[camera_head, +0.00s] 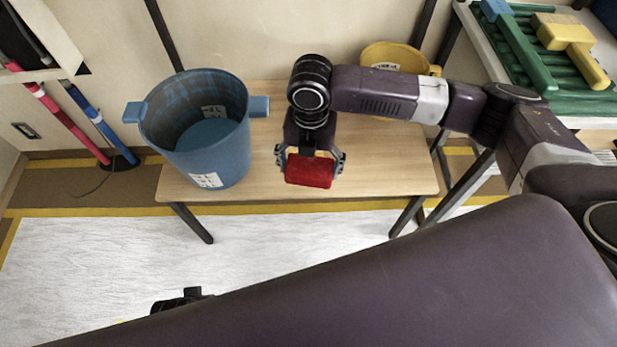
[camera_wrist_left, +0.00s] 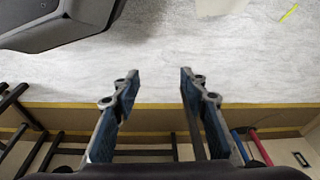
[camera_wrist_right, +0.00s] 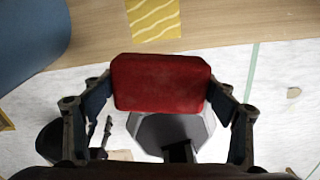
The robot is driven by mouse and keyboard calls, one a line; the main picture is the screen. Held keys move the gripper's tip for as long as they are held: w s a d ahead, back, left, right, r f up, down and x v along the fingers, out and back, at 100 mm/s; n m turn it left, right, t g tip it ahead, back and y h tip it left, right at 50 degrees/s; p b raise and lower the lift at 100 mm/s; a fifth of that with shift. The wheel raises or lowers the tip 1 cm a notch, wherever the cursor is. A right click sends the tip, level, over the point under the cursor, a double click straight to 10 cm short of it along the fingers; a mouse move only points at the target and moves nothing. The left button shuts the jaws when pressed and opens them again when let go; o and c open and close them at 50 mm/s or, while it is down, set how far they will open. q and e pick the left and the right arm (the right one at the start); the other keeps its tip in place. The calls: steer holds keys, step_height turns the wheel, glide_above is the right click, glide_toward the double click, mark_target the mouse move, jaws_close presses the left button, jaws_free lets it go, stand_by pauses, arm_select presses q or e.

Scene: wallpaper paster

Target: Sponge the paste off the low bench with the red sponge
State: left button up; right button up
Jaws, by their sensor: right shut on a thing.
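The low bench (camera_head: 390,170) has a light wood top. My right gripper (camera_head: 310,163) is shut on the red sponge (camera_head: 309,172), which hangs near the bench's front edge. In the right wrist view the sponge (camera_wrist_right: 160,82) sits between both fingers. A yellow patch with pale wavy lines (camera_wrist_right: 153,19), seemingly the paste, lies on the bench beyond the sponge, apart from it in the picture. In the head view my right arm and gripper hide this patch. My left gripper (camera_wrist_left: 160,88) is open and empty over the floor, away from the bench.
A blue bucket (camera_head: 210,150) stands on the bench's left end. A yellow bucket (camera_head: 395,57) stands behind my right arm. A side table with a green tray (camera_head: 560,75) and tools is at the right. Red and blue poles (camera_head: 95,118) lean at the left.

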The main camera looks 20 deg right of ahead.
arm_select(q)
steer(key=shift+w+r+b, duration=0.25)
steer(key=shift+r+b, duration=0.05)
steer(key=shift+r, duration=0.15)
arm_select(e)
steer(key=shift+w+a+f+n, duration=0.1)
steer(key=shift+w+f+n, duration=0.05)
steer(key=shift+f+n, duration=1)
arm_select(q)
steer(key=shift+f, duration=0.1)
arm_select(e)
steer(key=shift+p, duration=0.7)
step_height(320, 180, down, 5)
steer(key=shift+f+b, duration=0.1)
steer(key=shift+b, duration=0.7)
steer(key=shift+f, duration=0.6)
arm_select(q)
steer(key=shift+w+r, duration=0.2)
steer(key=shift+r, duration=0.75)
arm_select(e)
steer(key=shift+f, duration=0.1)
